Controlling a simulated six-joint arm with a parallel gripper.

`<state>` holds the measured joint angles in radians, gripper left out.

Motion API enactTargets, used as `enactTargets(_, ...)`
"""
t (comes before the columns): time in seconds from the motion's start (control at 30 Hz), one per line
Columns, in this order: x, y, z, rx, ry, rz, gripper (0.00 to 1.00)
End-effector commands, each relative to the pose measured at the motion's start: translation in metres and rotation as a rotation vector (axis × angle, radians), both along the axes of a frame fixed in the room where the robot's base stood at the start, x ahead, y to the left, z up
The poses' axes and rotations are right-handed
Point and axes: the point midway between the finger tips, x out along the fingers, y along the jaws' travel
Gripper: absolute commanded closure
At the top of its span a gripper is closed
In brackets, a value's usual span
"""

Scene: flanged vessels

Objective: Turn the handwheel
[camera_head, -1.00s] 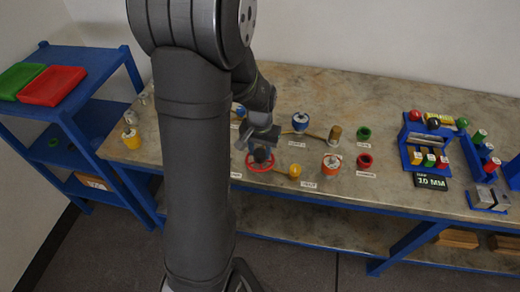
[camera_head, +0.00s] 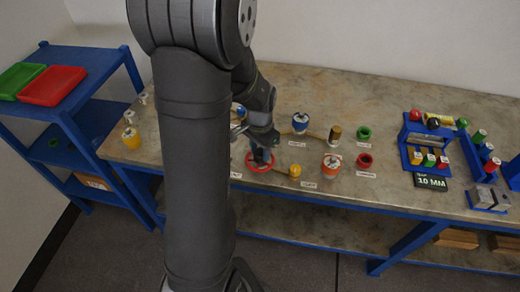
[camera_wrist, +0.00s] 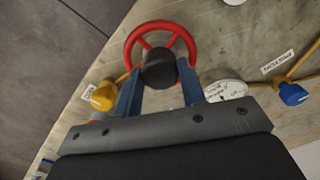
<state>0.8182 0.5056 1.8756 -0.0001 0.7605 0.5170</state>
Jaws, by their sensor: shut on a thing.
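The red handwheel (camera_head: 249,167) lies on the bench in the head view, left of centre, partly behind my gripper (camera_head: 261,156). In the wrist view the handwheel (camera_wrist: 132,45) shows its red rim, spokes and dark round hub (camera_wrist: 160,68). The two blue fingers of my gripper (camera_wrist: 160,82) stand on either side of the hub and are shut on it. The exact contact at the fingertips is partly hidden by the hub.
A yellow knob (camera_head: 295,171) stands close right of the wheel. A blue rack (camera_head: 424,142) is at right. A blue shelf with trays (camera_head: 52,86) stands left.

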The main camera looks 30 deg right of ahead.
Motion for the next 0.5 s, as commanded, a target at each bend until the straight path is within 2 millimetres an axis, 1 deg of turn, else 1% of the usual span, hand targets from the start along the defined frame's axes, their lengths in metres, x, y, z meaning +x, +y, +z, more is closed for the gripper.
enactTargets(0.07, 0.0001, 0.0000, 0.0001, 0.000, 0.000, 0.000, 0.86)
enactTargets(0.1, 0.0001, 0.0000, 0.0001, 0.000, 0.000, 0.001, 0.59)
enactTargets(0.2, 0.0001, 0.0000, 0.0001, 0.000, 0.000, 0.001, 0.41)
enactTargets(0.5, 0.0001, -0.0001, 0.0012, 0.000, 0.000, 0.002, 0.41)
